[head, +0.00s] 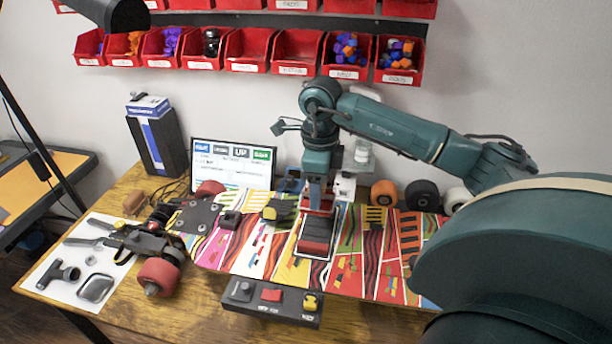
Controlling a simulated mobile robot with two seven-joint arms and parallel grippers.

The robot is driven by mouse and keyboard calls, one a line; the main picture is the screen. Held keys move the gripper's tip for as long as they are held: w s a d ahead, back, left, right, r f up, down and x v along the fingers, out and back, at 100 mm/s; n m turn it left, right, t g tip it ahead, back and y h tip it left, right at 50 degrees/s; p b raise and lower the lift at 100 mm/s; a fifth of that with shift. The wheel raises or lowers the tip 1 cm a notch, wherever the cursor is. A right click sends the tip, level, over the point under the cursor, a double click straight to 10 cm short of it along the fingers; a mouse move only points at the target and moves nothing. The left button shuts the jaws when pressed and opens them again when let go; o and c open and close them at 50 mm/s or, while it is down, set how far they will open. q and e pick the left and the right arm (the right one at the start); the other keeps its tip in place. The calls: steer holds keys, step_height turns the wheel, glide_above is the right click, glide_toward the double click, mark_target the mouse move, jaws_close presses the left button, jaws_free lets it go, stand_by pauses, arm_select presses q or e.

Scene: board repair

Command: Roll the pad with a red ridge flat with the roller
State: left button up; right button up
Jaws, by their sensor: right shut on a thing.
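A dark pad with a red ridge (315,236) lies on the colourful striped board, near its middle. My right gripper (317,192) comes down from above at the pad's far end. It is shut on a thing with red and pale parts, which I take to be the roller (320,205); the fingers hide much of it. I cannot tell whether it touches the pad. My left gripper is not in view.
A box with grey, red and yellow buttons (271,302) stands at the front. A truck with red wheels (158,277) and a white tool sheet (52,269) lie left. Loose wheels (421,195) stand behind the board. Red bins (247,50) line the wall.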

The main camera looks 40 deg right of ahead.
steer(key=shift+s+f+b, duration=0.2)
steer(key=shift+f+b, duration=0.15)
steer(key=shift+f, duration=0.1)
step_height(320, 180, down, 4)
steer(key=b, duration=0.2)
steer(key=shift+r+b, duration=0.2)
steer(key=shift+b, duration=0.1)
steer(key=shift+f+b, duration=0.3)
steer(key=shift+f, duration=0.2)
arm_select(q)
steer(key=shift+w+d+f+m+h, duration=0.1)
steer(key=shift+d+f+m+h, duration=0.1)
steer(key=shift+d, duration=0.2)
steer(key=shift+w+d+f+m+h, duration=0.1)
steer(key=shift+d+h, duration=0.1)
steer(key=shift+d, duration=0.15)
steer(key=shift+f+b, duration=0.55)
arm_select(e)
steer(key=shift+f, duration=0.65)
steer(key=shift+w+d, duration=0.1)
steer(key=shift+w, duration=0.05)
